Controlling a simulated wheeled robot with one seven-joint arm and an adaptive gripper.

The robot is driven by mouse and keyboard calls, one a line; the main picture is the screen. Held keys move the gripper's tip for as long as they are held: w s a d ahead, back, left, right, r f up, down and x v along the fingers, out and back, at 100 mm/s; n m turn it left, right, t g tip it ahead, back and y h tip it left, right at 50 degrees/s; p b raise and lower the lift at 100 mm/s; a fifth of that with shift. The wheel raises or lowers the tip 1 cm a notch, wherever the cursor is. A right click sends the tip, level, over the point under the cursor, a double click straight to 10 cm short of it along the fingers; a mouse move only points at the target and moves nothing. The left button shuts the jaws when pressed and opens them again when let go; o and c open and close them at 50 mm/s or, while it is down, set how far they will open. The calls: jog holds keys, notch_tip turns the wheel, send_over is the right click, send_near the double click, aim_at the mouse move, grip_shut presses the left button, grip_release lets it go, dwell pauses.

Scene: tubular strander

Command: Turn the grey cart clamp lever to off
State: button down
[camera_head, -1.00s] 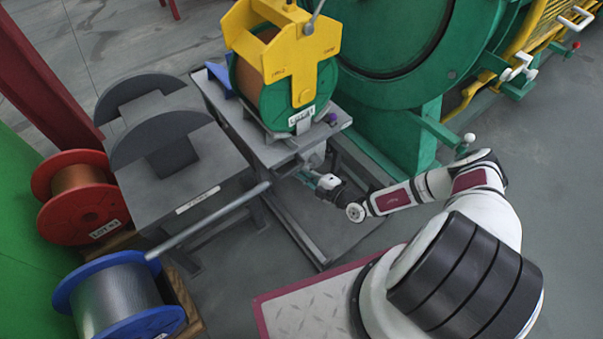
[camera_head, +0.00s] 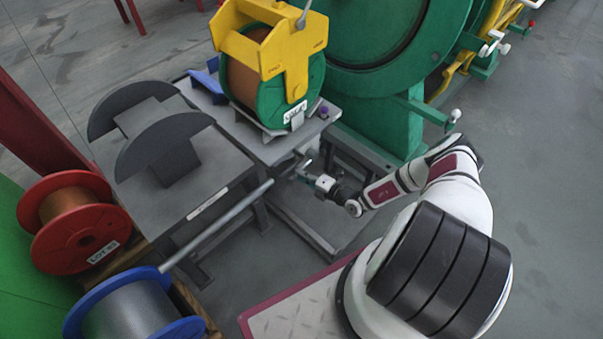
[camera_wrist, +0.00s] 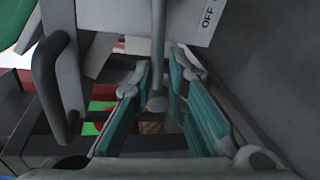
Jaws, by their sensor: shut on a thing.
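The grey cart (camera_head: 266,151) stands in the middle of the head view, with a spool in a yellow lifting frame on it. My gripper (camera_head: 306,172) is at the cart's near side, below its top. In the wrist view the grey clamp lever (camera_wrist: 158,55) is a thin bar with a rounded end, hanging down between the teal pads of my gripper (camera_wrist: 160,92). The fingers are shut on it near that end. An OFF label (camera_wrist: 210,14) shows on the pale panel, right of the lever. The lever is too small to make out in the head view.
A dark curved handle (camera_wrist: 50,88) is close left of my fingers. A long grey bar (camera_head: 218,227) reaches from the cart toward the blue-flanged spool (camera_head: 135,303). The grey cradle table (camera_head: 215,170) is left, the green machine (camera_head: 360,105) behind. Open floor lies right.

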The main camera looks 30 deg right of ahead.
jog(key=shift+f+n, duration=0.3)
jog(key=c, duration=1.7)
grip_release()
jog(key=v, duration=1.2)
jog(key=shift+a, duration=0.1)
jog(key=shift+s, duration=0.1)
